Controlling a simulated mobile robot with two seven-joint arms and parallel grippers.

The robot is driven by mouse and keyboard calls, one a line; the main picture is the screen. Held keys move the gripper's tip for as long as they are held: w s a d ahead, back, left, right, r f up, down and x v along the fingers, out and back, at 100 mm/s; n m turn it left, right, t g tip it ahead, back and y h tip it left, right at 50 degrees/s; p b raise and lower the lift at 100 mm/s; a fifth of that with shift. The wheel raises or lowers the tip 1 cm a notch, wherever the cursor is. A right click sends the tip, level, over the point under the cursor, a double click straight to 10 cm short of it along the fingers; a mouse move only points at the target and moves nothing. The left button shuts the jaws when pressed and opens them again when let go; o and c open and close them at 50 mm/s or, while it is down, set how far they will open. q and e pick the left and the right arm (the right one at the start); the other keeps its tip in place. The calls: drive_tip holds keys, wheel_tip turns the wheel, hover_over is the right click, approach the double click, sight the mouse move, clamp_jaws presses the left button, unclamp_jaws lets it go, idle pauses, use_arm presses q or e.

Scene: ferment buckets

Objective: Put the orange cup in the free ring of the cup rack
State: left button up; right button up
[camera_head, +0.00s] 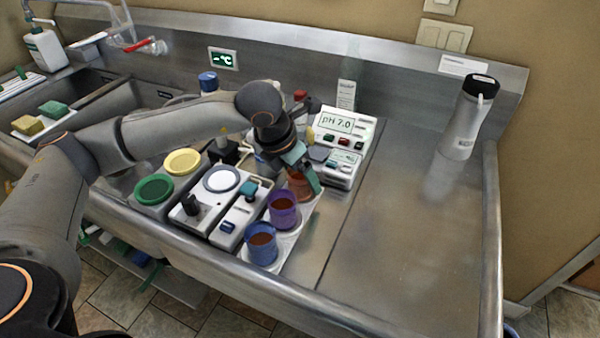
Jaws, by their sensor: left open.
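The orange cup (298,187) stands upright at the far end of the white cup rack (287,243), in line with the purple cup (283,217) and the blue cup (262,252). Its lower part is partly hidden by the purple cup, so I cannot tell how deep it sits in its ring. My left gripper (303,168) is open, with its teal fingers at the top of the orange cup, one on the far left and one on the right. I cannot tell if they touch it. My right gripper is out of view.
A pH meter (345,125) stands just behind the gripper. Devices with a round white plate (221,180) and a teal knob (249,188) lie left of the rack. The right counter (410,240) is clear.

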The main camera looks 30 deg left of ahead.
use_arm(q)
drive_tip(key=shift+r, duration=0.35)
drive_tip(key=v, duration=1.1)
drive_tip(key=shift+s+r, duration=0.25)
drive_tip(key=shift+a, duration=0.1)
